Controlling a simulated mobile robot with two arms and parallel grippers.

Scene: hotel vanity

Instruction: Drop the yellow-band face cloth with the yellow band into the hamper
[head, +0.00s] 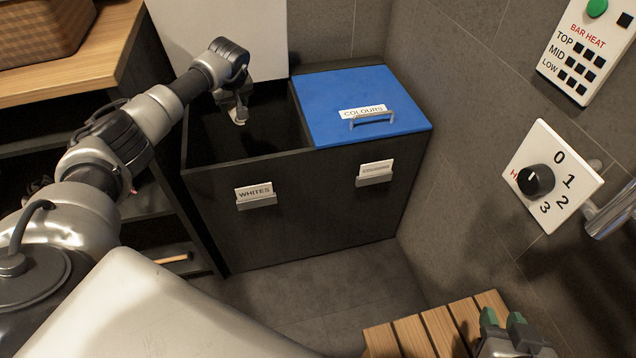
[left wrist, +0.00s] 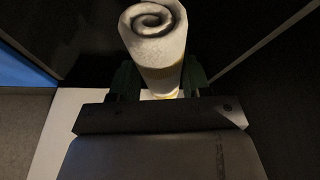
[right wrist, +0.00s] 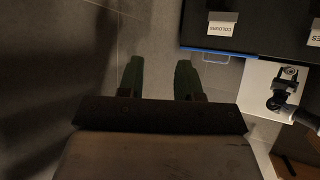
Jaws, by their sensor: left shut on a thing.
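The rolled white face cloth (left wrist: 155,45) shows in the left wrist view, with a yellow band partly visible low on the roll. My left gripper (head: 238,104) is shut on it. In the head view the cloth's pale end (head: 238,119) hangs over the open compartment marked WHITES, at about the height of its rim. The dark hamper (head: 310,215) has this open compartment on the left and a blue lid (head: 330,90) marked COLOURS on the right, which is shut. My right gripper (head: 503,325) is open and empty; its fingers stand apart in the right wrist view (right wrist: 160,80).
A wooden slatted surface (head: 410,338) lies at the bottom right, near my right gripper. A wooden-topped shelf unit (head: 100,45) with a woven basket (head: 40,28) is at the left. The tiled wall at the right carries a heat panel (head: 588,50) and a dial plate (head: 556,178).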

